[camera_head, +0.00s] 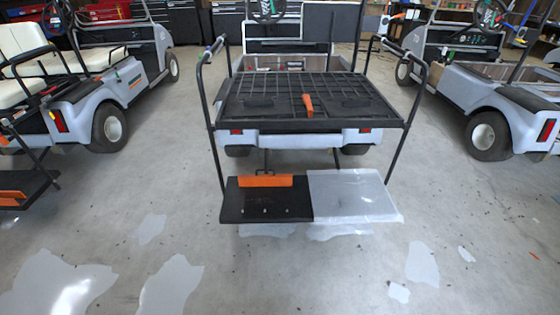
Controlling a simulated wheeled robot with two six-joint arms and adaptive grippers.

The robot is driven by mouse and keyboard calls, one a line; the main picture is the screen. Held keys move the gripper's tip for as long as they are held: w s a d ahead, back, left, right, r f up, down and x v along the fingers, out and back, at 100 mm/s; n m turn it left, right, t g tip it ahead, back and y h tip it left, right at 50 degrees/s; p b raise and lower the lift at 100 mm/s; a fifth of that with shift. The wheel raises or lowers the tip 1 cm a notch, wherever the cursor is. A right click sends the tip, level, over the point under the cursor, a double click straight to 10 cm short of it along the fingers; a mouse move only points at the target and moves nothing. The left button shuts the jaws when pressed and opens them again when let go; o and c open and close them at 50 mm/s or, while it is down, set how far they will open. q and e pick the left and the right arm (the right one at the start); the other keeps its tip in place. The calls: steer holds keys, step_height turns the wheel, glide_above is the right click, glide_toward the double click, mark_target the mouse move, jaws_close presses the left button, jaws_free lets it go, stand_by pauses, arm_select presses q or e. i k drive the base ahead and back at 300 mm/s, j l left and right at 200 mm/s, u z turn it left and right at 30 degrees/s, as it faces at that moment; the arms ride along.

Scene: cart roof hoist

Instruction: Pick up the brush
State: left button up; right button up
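Below the deck is a footplate, black (235,206) on the left with an orange piece (265,180), pale sheeting (350,195) on the right. Black rails (205,95) flank the deck. Carts stand left (85,105) and right (490,110).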

mark_target(307, 103)
steer(key=i+l+u, duration=0.65)
steer(key=l, duration=0.3)
steer(key=i+l+u, duration=0.2)
steer(key=l, duration=0.2)
steer(key=i+l+u, duration=0.2)
steer(key=l, duration=0.2)
steer(key=k, duration=0.05)
